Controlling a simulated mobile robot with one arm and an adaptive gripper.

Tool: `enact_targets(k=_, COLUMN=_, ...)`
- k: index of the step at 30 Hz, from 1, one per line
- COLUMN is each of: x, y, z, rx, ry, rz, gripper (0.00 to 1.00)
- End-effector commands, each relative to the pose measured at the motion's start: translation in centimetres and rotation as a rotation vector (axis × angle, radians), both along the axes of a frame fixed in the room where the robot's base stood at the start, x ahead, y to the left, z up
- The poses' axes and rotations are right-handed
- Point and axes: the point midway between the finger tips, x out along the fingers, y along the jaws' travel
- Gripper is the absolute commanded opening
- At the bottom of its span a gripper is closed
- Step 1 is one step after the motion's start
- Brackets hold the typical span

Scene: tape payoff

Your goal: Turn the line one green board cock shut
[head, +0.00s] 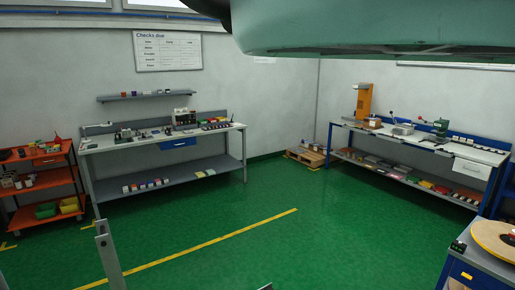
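I cannot make out the line one green board cock in the head view; small fittings on the far benches are too small to tell apart. A small upright panel (183,117) with tiny parts stands at the back of the left workbench (165,139); I cannot tell whether it carries any cock. My gripper is not in view.
An orange trolley (40,184) stands at the left, a second workbench (420,141) at the right, and a wooden pallet (306,156) in the corner. A blue cabinet (480,265) with a tape reel (497,238) is at lower right. Grey posts (108,252) rise at lower left. The green floor between is clear.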

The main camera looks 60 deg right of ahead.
Motion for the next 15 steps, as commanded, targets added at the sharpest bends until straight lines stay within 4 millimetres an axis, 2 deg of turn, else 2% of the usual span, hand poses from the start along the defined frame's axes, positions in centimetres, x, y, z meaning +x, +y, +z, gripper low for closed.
enact_targets(k=8, x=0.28, y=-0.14, z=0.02, rx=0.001, ry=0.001, rz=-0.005, gripper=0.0)
enact_targets(k=9, x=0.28, y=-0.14, z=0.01, rx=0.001, ry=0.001, rz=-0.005, gripper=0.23)
enact_targets(k=15, x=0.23, y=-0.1, z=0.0, rx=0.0, ry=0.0, rz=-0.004, gripper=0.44)
